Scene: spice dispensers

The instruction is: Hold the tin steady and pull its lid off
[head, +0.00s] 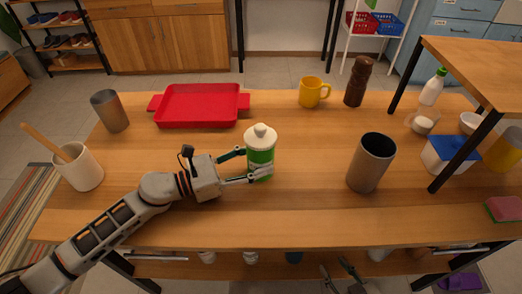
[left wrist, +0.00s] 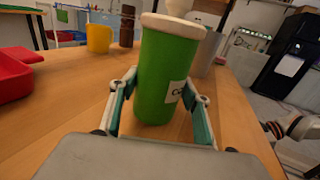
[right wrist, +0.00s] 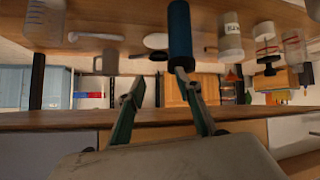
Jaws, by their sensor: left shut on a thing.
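A green tin (head: 261,155) with a pale, knobbed lid (head: 260,133) stands upright on the wooden table. My left gripper (head: 253,165) is shut around the tin's body, below the lid. In the left wrist view the green tin (left wrist: 163,75) sits between the two fingers, with a white label at its right. The lid (left wrist: 177,24) is on top, its knob partly cut off by the frame. My right gripper (right wrist: 160,84) is open and empty in the right wrist view. It is low at the table's front, apart from the tin.
A red tray (head: 198,105) lies behind left of the tin, and a grey cup (head: 371,162) stands to its right. A yellow mug (head: 312,92) and brown grinder (head: 358,82) stand behind. A raised wooden shelf (head: 480,68) is at right. The front middle is clear.

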